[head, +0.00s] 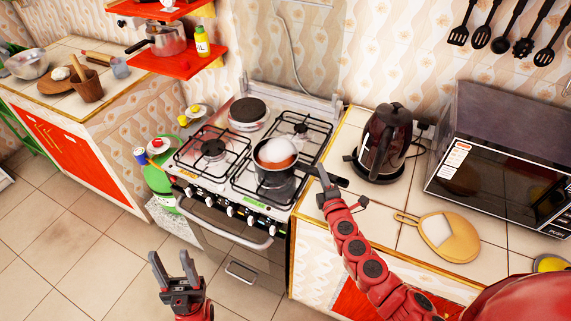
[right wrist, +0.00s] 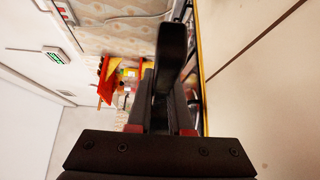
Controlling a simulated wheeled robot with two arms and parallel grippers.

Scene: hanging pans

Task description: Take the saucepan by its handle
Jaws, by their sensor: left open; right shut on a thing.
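The saucepan (head: 272,173) sits on the front right burner of the stove, with something white and rounded in it. Its dark handle (head: 318,173) points right, past the stove's edge. My right gripper (head: 325,180) is at the handle, its fingers shut on it. In the right wrist view the dark handle (right wrist: 173,60) stands up between the fingers, and the pan's bowl cannot be made out there. My left gripper (head: 172,262) is open and empty, above the floor in front of the stove.
The stove (head: 215,203) has black grates. A kettle (head: 382,145) stands on the counter right of the handle. A microwave (head: 500,165) and a cutting board (head: 447,236) are further right. A red shelf (head: 172,66) holds a pressure cooker (head: 165,38). The floor at left is clear.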

